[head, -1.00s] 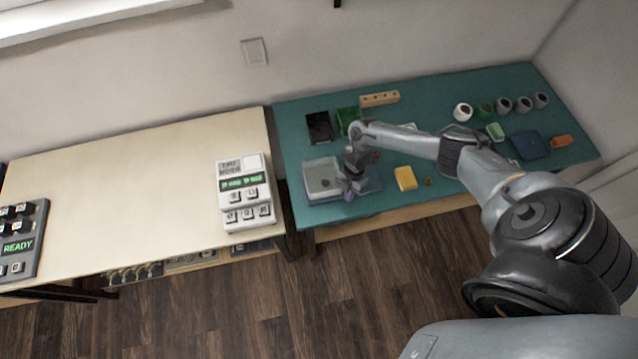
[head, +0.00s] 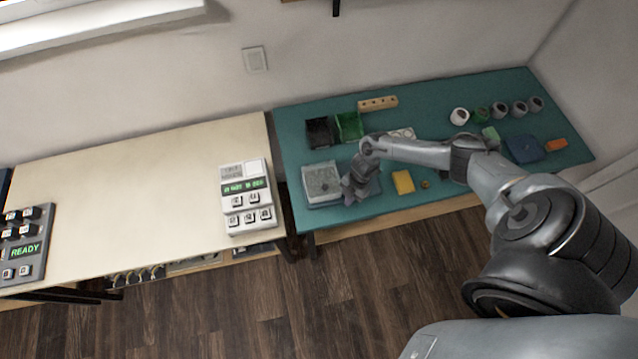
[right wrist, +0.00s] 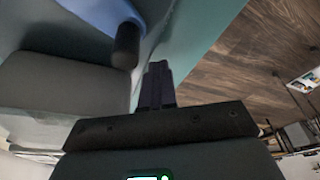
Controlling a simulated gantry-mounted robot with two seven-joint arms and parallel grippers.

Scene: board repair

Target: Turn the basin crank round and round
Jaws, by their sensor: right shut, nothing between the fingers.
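The basin (head: 319,174) is a pale grey, box-like tub at the front left of the teal bench. In the right wrist view a large grey body, perhaps the basin's side (right wrist: 60,82), fills the left. The crank shows there as a blue arm with a dark, rounded handle (right wrist: 126,46). My right gripper (head: 349,199) is low at the basin's right side. In the right wrist view its fingers (right wrist: 157,80) are together and empty, beside the handle with a small visible gap. The crank is hidden by my gripper in the head view. My left gripper is not in view.
The teal bench (head: 440,105) holds a black bin (head: 320,131), a green bin (head: 349,126), a yellow block (head: 403,182) and several cups at the back right. A pale table (head: 120,200) with a keypad device (head: 246,198) stands left, across a narrow gap.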

